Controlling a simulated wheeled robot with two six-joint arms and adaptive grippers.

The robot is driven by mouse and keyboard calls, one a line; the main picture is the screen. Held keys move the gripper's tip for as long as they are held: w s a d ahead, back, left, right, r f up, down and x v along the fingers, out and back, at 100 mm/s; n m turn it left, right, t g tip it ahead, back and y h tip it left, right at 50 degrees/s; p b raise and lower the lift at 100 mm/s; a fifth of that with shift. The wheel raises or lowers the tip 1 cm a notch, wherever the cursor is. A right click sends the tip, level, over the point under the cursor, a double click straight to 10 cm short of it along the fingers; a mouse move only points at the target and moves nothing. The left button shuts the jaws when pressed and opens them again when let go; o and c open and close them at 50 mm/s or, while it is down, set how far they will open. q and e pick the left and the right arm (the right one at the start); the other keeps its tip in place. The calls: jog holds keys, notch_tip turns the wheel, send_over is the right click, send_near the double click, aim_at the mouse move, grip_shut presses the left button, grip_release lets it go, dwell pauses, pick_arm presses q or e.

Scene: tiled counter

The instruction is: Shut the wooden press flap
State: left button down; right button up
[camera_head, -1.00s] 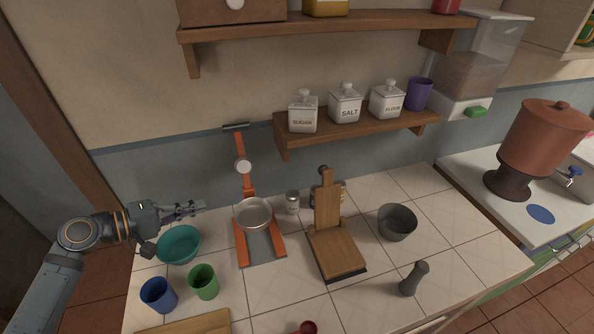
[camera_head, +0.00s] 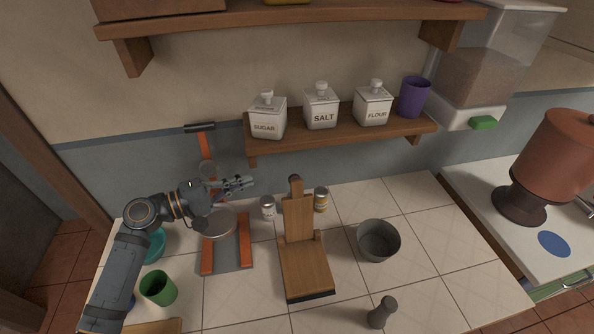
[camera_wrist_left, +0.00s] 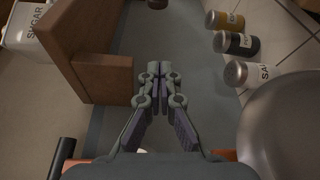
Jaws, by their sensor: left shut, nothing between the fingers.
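The wooden press (camera_head: 305,267) stands on the counter in the head view. Its flap (camera_head: 298,216) is raised, standing upright at the back of the base, with a dark knob on top. My left gripper (camera_head: 250,182) is shut and empty, to the left of the raised flap and apart from it, above the orange juicer-like stand. In the left wrist view my fingers (camera_wrist_left: 153,70) meet at the tips with nothing between them. The press is not visible there. My right gripper is not in view.
An orange-framed stand (camera_head: 246,240) with a metal bowl (camera_head: 220,222) sits below my left arm. Small jars (camera_head: 268,207) stand behind the press. A grey pot (camera_head: 378,240) is to its right, a grey shaker (camera_head: 382,312) in front. A shelf (camera_head: 345,135) hangs above.

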pick_arm(q)
jog(key=d+p, duration=0.6)
jog(key=d, duration=0.3)
jog(key=shift+w, duration=0.45)
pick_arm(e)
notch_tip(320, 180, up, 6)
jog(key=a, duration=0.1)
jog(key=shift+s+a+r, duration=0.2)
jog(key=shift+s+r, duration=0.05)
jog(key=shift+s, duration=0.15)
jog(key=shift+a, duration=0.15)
